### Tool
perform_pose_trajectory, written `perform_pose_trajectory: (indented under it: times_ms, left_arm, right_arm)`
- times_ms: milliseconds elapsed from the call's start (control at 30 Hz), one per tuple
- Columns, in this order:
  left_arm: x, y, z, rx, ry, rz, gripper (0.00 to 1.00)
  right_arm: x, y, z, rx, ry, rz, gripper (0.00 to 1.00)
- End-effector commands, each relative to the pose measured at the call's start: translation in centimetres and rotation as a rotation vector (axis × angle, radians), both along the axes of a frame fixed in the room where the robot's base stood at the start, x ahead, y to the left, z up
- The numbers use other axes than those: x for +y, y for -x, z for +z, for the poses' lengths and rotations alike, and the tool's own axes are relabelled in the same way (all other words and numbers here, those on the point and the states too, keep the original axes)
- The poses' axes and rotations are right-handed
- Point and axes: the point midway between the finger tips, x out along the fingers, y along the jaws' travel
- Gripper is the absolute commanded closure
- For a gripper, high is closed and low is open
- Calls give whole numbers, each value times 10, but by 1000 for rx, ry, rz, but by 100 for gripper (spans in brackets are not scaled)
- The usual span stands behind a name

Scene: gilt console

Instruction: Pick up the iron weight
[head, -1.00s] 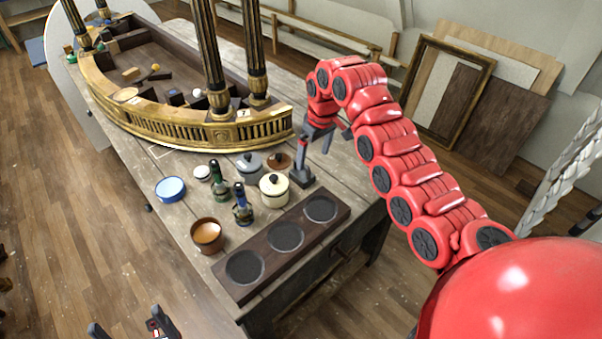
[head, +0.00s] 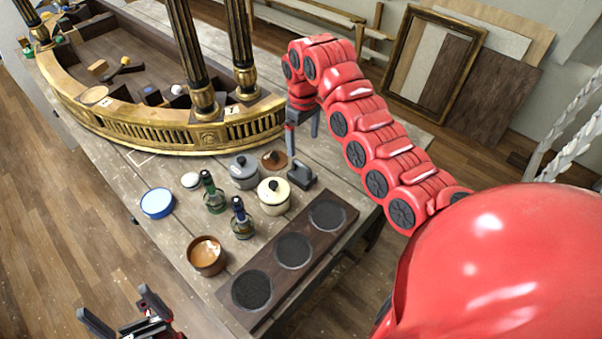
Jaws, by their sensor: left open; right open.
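The iron weight (head: 301,177) is a small dark grey block with a raised top. It stands on the grey wooden table (head: 170,235), right of the pots and behind the dark board. My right gripper (head: 302,134) is open and empty, just behind and above the weight in the picture. One finger overlaps or lies close to the weight's upper left; I cannot tell whether they touch. My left gripper (head: 124,310) is open and empty at the lower left, in front of the table.
Near the weight are a cream lidded pot (head: 274,196), a grey pot (head: 243,172), a brown pot (head: 273,160) and two dark bottles (head: 242,219). A dark board (head: 272,267) with three round recesses lies in front. The gilt console (head: 150,139) stands behind.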

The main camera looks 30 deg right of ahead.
Motion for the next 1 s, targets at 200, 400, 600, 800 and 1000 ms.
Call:
perform_pose_trajectory:
  times_ms: [200, 400, 600, 800, 1000]
  left_arm:
    - [0, 0, -3, 0, 0, 0, 0]
    - [0, 0, -7, 0, 0, 0, 0]
    - [0, 0, -4, 0, 0, 0, 0]
    - [0, 0, 5, 0, 0, 0, 0]
    - [0, 0, 26, 0, 0, 0, 0]
  right_arm:
    - [3, 0, -34, 0, -7, 0, 0]
    - [3, -1, -64, -1, -6, 1, 0]
    - [0, 0, -86, 1, -1, -1, 0]
    - [1, 1, -94, 6, -1, 0, 0]
    - [2, 1, -123, 6, 0, 2, 0]
